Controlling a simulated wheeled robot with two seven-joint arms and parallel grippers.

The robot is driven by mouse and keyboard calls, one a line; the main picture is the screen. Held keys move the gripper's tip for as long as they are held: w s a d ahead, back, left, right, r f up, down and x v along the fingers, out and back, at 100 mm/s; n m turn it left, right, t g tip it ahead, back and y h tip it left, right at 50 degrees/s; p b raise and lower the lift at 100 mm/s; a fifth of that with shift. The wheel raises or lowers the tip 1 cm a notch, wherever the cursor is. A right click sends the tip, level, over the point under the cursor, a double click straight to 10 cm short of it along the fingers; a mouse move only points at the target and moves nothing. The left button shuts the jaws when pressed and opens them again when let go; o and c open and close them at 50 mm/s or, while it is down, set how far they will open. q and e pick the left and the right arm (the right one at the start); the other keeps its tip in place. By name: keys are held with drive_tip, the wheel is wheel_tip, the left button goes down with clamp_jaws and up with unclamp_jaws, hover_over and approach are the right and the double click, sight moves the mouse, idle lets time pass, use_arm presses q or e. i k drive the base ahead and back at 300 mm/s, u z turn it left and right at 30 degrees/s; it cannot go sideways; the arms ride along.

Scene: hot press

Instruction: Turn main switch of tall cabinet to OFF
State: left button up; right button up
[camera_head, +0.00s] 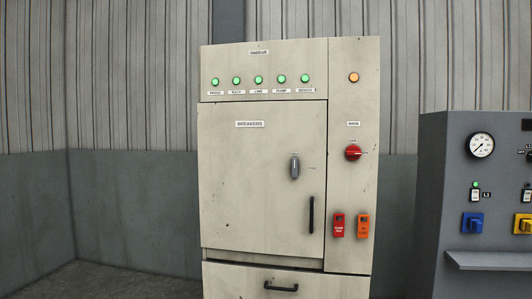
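The tall cabinet (220,220) is cream-coloured and stands upright in the middle of the view. Its main switch (353,153) is a round red rotary knob on the narrow right-hand panel, below a small label (353,124) and a lit orange lamp (353,77). A pale pointer mark on the knob appears to point sideways to the right; the lettering around it is too small to read surely. Neither of my grippers shows in this view.
The cabinet's breaker door (250,190) is closed, with a grey latch (295,166) and black handle (311,215). Several green lamps glow above it. Red (338,225) and orange (363,226) tags hang below the switch. A grey console (440,190) with a shelf (492,259) stands right.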

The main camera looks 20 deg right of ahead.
sight(354, 152)
drive_tip(key=u, duration=0.45)
drive_tip(key=i, duration=1.55)
drive_tip(key=z, duration=0.65)
drive_tip(key=i, duration=1.05)
drive_tip(key=z, duration=1.05)
